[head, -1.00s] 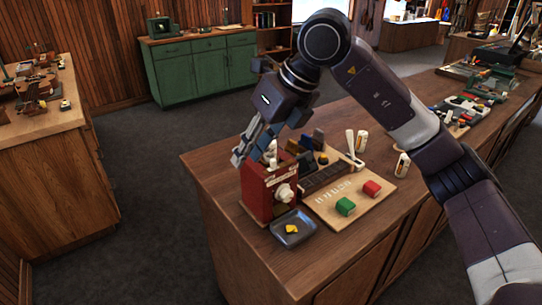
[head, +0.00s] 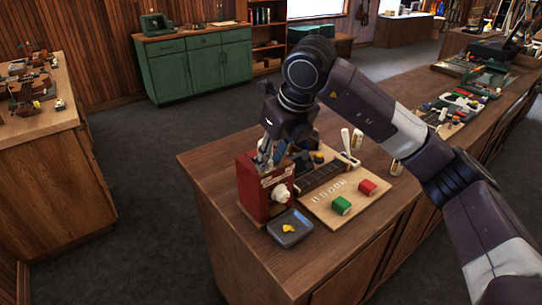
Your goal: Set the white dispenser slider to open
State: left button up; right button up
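A red dispenser box (head: 254,200) stands at the near left corner of the wooden counter, with a white round knob (head: 280,194) on its front and a pale label above it. A white slider cannot be made out clearly; the top of the box is partly hidden by my gripper. My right gripper (head: 267,160) points down at the top of the dispenser, its fingers close to or touching it. Whether the fingers are apart or closed on something is too small to tell. My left gripper is out of view.
A dark tray (head: 289,229) with a yellow piece (head: 288,229) sits before the dispenser. The counter's front edge is near.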

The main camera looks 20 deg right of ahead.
aim_at(284, 165)
jog(key=shift+c, duration=0.4)
grip_shut()
jog(key=d, duration=0.2)
jog(key=w+d+b, duration=0.1)
jog(key=shift+w+d, duration=0.2)
jog(key=shift+d, duration=0.15)
jog(key=shift+a+r, duration=0.1)
jog(key=shift+r, duration=0.05)
jog(key=shift+o, duration=0.4)
grip_release()
jog(key=shift+d, duration=0.2)
